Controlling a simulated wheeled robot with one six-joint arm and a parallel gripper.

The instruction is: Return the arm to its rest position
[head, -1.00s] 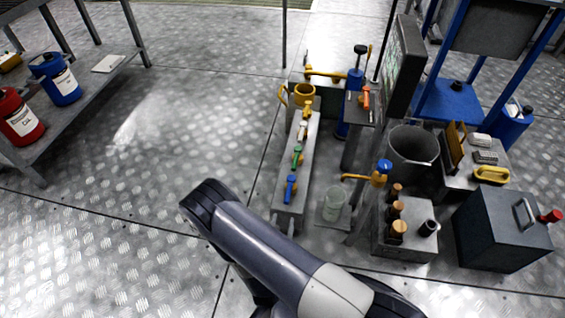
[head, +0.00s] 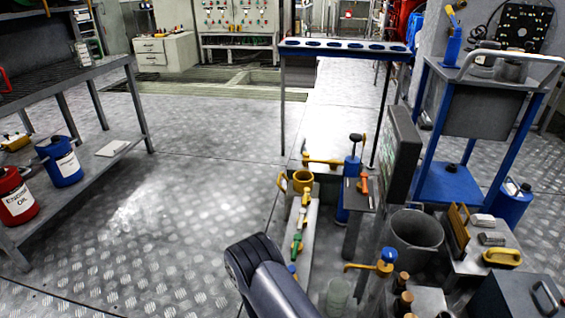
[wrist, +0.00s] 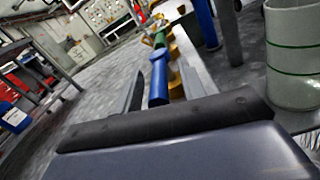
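My arm (head: 268,280) shows at the bottom of the head view as a dark grey-blue link with a rounded black end. My gripper is out of sight there. In the wrist view my gripper (wrist: 161,90) has its two grey fingers spread apart. A blue valve handle (wrist: 158,77) appears between the fingers in the picture, and I see no finger closed on it. The handle belongs to a row of coloured handles on a grey manifold (head: 309,232), beside the arm link in the head view.
A clear beaker (head: 338,296) and a grey bucket (head: 413,238) stand right of the manifold. A monitor (head: 402,155) rises behind them. A shelf (head: 108,150) with red (head: 16,197) and blue (head: 60,162) containers stands at left. The floor (head: 195,190) between is clear.

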